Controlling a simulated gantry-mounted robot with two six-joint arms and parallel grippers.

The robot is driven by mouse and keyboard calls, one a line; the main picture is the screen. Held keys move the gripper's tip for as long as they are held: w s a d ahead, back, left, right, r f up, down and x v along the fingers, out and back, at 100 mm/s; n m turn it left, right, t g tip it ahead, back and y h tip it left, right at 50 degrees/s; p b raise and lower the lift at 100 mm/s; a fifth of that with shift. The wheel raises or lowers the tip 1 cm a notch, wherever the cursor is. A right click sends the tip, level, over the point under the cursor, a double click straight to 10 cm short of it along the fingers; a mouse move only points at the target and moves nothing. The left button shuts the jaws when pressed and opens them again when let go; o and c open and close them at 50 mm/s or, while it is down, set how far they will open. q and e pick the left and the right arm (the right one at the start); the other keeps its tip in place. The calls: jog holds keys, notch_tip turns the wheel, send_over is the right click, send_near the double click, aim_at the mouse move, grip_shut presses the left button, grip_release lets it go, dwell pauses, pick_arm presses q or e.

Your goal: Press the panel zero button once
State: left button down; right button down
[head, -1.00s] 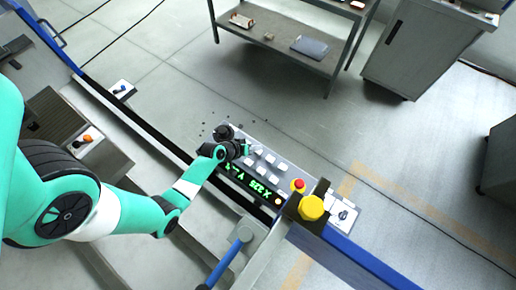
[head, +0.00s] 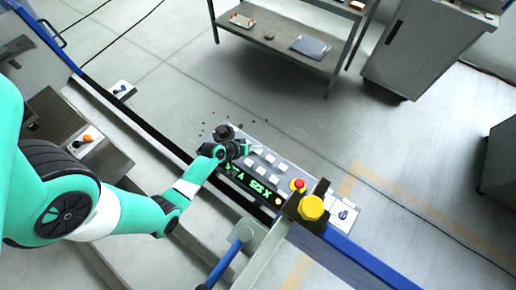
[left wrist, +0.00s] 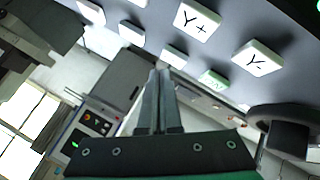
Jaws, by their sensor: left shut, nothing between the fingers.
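The control panel (head: 284,172) is a pale box with several white buttons (head: 269,158) and a green-lit display (head: 247,186). My left gripper (head: 243,149) is shut and empty at the panel's left end, over the buttons. In the left wrist view its fingertips (left wrist: 160,72) are together just below a white button (left wrist: 173,57); I cannot tell whether they touch it. Keys marked Y+ (left wrist: 196,24) and Y- (left wrist: 257,58) and a green-lit key (left wrist: 213,79) are nearby. The label of the zero button is not readable. My right gripper is not in view.
A black knob (head: 224,132) is beside my left gripper. A blue rail (head: 350,256) runs below.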

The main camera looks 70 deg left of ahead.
aim_at(256, 153)
pick_arm(q)
jog(key=shift+f+b, duration=0.35)
jog(key=shift+f, duration=0.1)
jog(key=shift+f+b, duration=0.35)
jog(key=shift+f, duration=0.05)
dwell(0.5)
jog(key=shift+r, duration=0.15)
jog(key=shift+r+p, duration=0.7)
jog(key=shift+p, duration=0.2)
notch_tip(256, 153, up, 5)
jog(key=p, duration=0.5)
jog(key=shift+r, duration=0.1)
dwell(0.4)
